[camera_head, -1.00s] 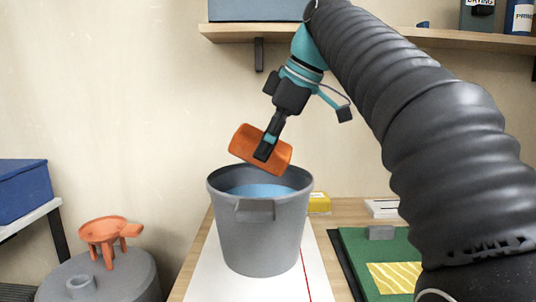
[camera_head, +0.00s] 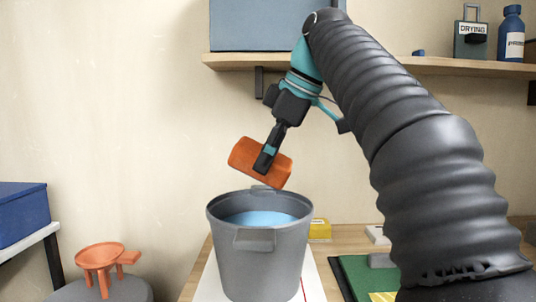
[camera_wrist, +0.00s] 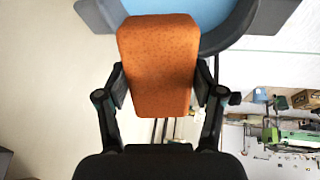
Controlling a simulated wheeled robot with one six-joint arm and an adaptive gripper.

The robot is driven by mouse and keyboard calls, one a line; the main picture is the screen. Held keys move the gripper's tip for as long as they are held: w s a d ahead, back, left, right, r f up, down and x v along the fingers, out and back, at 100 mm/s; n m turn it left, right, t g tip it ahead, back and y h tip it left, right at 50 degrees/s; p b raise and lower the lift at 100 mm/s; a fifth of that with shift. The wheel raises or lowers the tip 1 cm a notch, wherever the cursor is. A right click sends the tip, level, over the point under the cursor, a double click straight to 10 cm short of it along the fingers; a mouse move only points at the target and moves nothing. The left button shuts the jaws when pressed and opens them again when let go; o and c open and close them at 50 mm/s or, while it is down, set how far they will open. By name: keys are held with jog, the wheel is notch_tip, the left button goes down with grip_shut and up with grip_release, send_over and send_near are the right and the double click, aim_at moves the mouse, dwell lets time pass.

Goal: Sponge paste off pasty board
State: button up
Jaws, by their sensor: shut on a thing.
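My gripper (camera_head: 268,158) is shut on an orange sponge (camera_head: 246,155), which is tilted and held above the grey bucket. In the wrist view the sponge (camera_wrist: 158,62) sits between both fingers. The grey bucket (camera_head: 262,268) stands upright on the bench with blue water (camera_head: 258,217) inside. The sponge is clear of the rim. In the wrist view the water (camera_wrist: 185,10) and rim show behind the sponge. A green board (camera_head: 362,272) with a yellow striped patch of paste (camera_head: 384,297) lies right of the bucket, partly hidden by my arm and cut off by the frame.
A yellow box (camera_head: 320,230) stands behind the bucket on the right. An orange strainer-like stool (camera_head: 102,262) and a blue box (camera_head: 22,212) are at the left.

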aim_at(260, 147)
notch_tip(260, 147, up, 4)
jog(key=p, duration=0.4)
jog(key=shift+r+p, duration=0.1)
jog(key=shift+p, duration=0.25)
